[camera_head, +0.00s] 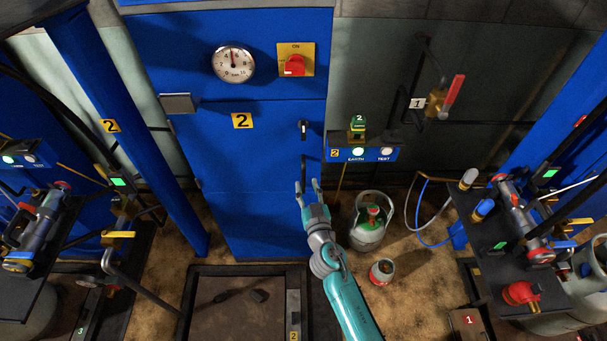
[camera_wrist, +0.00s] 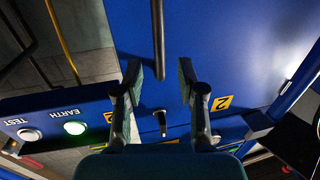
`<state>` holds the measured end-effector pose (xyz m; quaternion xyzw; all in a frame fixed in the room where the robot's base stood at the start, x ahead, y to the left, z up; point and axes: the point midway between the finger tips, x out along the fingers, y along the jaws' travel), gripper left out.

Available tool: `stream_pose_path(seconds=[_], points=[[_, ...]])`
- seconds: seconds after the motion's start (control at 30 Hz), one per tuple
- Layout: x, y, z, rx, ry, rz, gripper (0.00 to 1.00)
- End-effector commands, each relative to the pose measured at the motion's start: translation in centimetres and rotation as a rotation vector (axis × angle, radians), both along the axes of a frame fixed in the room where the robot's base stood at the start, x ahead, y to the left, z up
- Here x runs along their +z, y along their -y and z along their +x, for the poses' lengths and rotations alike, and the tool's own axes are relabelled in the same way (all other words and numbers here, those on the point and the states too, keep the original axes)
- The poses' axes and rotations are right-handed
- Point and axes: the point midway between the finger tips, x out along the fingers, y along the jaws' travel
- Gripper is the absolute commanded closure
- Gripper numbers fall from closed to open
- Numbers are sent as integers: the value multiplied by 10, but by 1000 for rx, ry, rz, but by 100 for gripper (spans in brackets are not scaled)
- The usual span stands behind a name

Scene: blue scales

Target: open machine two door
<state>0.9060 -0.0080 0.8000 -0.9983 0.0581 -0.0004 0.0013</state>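Machine two (camera_head: 227,150) is a tall blue cabinet with a yellow "2" label (camera_head: 242,121). Its door looks shut. A thin dark vertical handle bar (camera_head: 305,165) runs down the door's right side, below a small dark latch (camera_head: 304,129). My gripper (camera_head: 308,187) is open and empty near the bar's lower part in the head view. In the wrist view, upside down, the bar (camera_wrist: 158,40) shows in line with the gap between my fingers (camera_wrist: 160,78), apart from both. The latch (camera_wrist: 161,122) shows farther down between them. Contact with the door cannot be told.
A box with EARTH and TEST lamps (camera_head: 366,154) stands close right of the door. A gas cylinder (camera_head: 369,222) and small can (camera_head: 382,272) stand on the floor to the right. A low dark-framed platform (camera_head: 193,295) lies before the cabinet. Scales with cylinders flank both sides.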

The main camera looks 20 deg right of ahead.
Motion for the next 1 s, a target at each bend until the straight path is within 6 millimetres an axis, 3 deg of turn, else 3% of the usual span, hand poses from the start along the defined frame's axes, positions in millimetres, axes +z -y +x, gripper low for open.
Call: stream_pose_path(seconds=[0.3, 0.77, 0.93, 1.0], points=[[0, 6, 44, -1, 0, 0, 61], [0, 7, 55, 0, 0, -1, 61], [0, 7, 54, 0, 0, -1, 98], [0, 6, 54, 1, 0, -1, 100]])
